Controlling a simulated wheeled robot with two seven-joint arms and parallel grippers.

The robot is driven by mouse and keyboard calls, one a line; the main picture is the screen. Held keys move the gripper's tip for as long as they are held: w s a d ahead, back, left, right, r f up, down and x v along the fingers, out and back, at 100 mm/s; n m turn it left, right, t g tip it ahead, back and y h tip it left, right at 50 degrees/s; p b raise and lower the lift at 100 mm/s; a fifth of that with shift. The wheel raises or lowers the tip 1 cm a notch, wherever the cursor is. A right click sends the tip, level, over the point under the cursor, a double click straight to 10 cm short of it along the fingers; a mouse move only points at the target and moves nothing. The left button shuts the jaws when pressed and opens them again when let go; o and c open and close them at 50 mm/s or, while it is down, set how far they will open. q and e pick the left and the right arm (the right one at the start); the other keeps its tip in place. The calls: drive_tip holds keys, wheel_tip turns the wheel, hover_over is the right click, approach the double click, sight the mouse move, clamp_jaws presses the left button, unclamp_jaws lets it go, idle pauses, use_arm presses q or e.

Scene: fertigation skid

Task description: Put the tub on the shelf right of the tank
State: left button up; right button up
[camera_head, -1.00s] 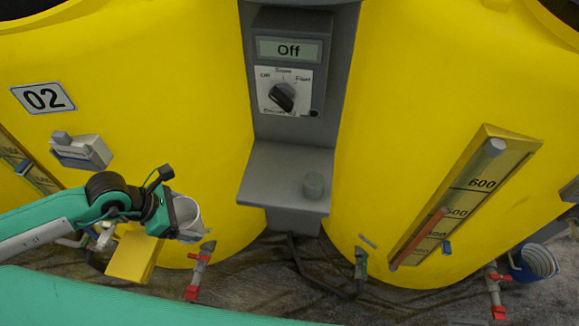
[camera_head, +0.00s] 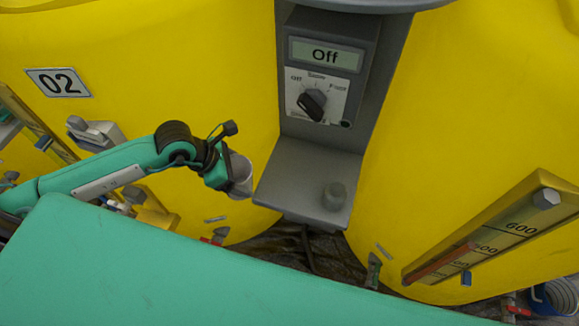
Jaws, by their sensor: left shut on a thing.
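My left gripper (camera_head: 226,176) is shut on a light grey tub (camera_head: 241,176), seen from the side at the end of the arm. The fingers are largely hidden. The tub is just left of the grey shelf (camera_head: 298,180), in front of the yellow tank (camera_head: 190,70) with the 02 plate. The shelf juts out below the control box, to the right of that tank. I cannot tell whether the tub is level with the shelf top. My right gripper is not in view.
Above is a control box (camera_head: 325,75) reading Off, with a black knob (camera_head: 312,104). A second yellow tank (camera_head: 470,110) with a level gauge (camera_head: 500,238) stands right.

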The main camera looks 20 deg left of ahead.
use_arm(q)
drive_tip(key=w+d+f+p, duration=0.1)
drive_tip(key=w+d, duration=0.1)
drive_tip(key=d, duration=0.1)
drive_tip(key=w+d+f+p, duration=0.1)
drive_tip(key=w+d, duration=0.1)
drive_tip(key=d, duration=0.2)
drive_tip(key=w+d+f+p, duration=0.1)
drive_tip(key=w+d, duration=0.1)
drive_tip(key=d, duration=0.1)
drive_tip(key=shift+w+d+f, duration=0.15)
drive_tip(key=shift+d, duration=0.05)
drive_tip(key=shift+f, duration=0.25)
drive_tip(key=o, duration=0.9)
drive_tip(key=shift+r, duration=0.1)
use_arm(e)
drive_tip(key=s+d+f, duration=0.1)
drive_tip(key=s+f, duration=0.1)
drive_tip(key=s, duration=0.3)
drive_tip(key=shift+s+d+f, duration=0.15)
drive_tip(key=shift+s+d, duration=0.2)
